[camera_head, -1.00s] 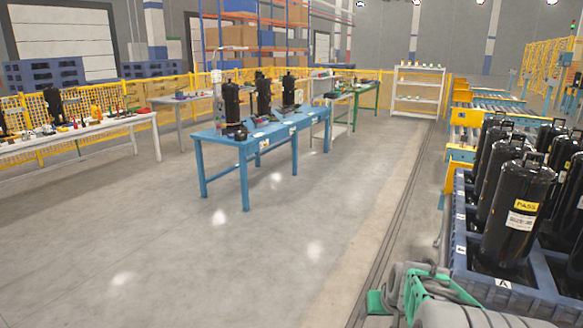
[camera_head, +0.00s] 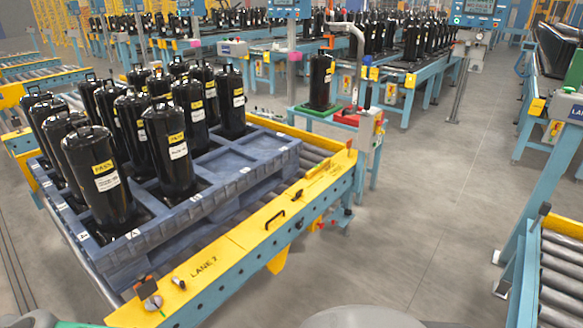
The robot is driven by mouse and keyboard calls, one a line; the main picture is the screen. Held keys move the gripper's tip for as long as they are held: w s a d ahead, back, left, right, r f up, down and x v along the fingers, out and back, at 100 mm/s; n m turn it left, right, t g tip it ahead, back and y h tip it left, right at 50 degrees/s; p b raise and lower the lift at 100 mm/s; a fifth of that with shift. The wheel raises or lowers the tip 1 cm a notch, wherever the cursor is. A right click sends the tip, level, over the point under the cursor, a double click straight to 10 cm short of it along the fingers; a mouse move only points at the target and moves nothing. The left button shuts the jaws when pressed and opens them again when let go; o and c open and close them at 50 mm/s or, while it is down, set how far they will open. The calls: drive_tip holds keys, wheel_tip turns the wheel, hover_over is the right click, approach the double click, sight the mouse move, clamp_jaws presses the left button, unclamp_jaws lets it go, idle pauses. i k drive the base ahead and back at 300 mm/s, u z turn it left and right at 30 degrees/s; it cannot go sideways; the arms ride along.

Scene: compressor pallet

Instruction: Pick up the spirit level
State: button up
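Small items lie on the yellow rail (camera_head: 232,250) marked LANE 2: a dark flat piece on a round silver base (camera_head: 149,293), a small silver and black cylinder (camera_head: 178,282), a black handle-shaped piece (camera_head: 275,219) and a small dark piece (camera_head: 297,195). They are too small to name surely. My gripper is not in view; only grey and green parts of my own body show at the bottom edge.
A blue pallet (camera_head: 225,196) with several black compressors (camera_head: 170,150) sits on the roller conveyor behind the rail. A lone compressor (camera_head: 320,80) stands on a green plate beyond. Another roller conveyor (camera_head: 562,285) is at the lower right. Grey floor between is clear.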

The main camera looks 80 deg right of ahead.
sight(318, 168)
drive_tip(key=z, duration=2.95)
